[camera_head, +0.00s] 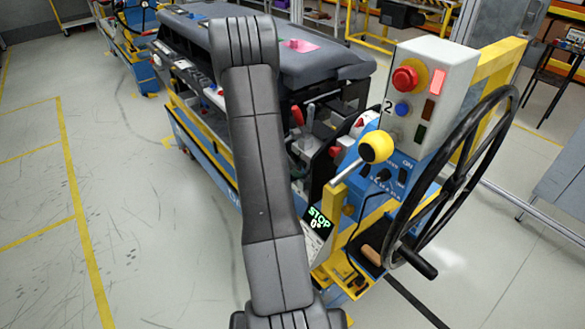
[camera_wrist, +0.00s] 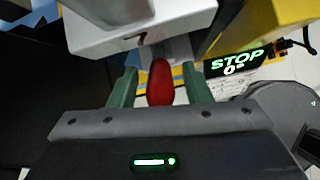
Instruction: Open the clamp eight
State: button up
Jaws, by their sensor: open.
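In the wrist view a red clamp handle (camera_wrist: 160,84) stands between the two green fingers of my gripper (camera_wrist: 160,88). The fingers are apart, one on each side of the handle, with a narrow gap visible on both sides. The handle comes out from under a white block (camera_wrist: 140,28) with a dark mark I cannot read for sure. I cannot tell which clamp is number eight. In the head view a red clamp lever (camera_head: 297,116) shows on the dashboard fixture, right of my arm. My gripper is not clearly visible there.
A display reading STOP 0° (camera_head: 319,219) is close on the right. Beside it are a yellow ball-topped lever (camera_head: 376,146), a control box (camera_head: 428,90) with a red button, and a black handwheel (camera_head: 455,170). The dashboard (camera_head: 320,60) lies behind. Floor at left is clear.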

jog(key=v, duration=1.3)
jog(key=shift+a+r, duration=0.2)
jog(key=shift+r, duration=0.15)
jog(key=shift+c, duration=0.2)
jog(key=shift+s+f+b, duration=0.15)
jog(key=shift+f+b, duration=0.05)
jog(key=shift+b, duration=0.1)
jog(key=c, duration=0.4)
jog(key=s+f+b, duration=0.1)
jog(key=s+a+f+n+h+b, duration=0.1)
jog(key=f+b, duration=0.1)
jog(key=s+a+f+h+b, duration=0.1)
jog(key=b, duration=0.1)
jog(key=shift+s+a+f+n+t, duration=0.1)
jog(key=shift+s+f+n+t, duration=0.1)
jog(key=shift+f+n+t, duration=0.15)
grip_shut()
jog(key=s+a+f+n+t+h+b, duration=0.2)
jog(key=s+a+f+n+t+b, duration=0.15)
jog(key=b, duration=0.35)
jog(key=w+d+f+t+p, duration=0.1)
jog(key=w+d, duration=0.7)
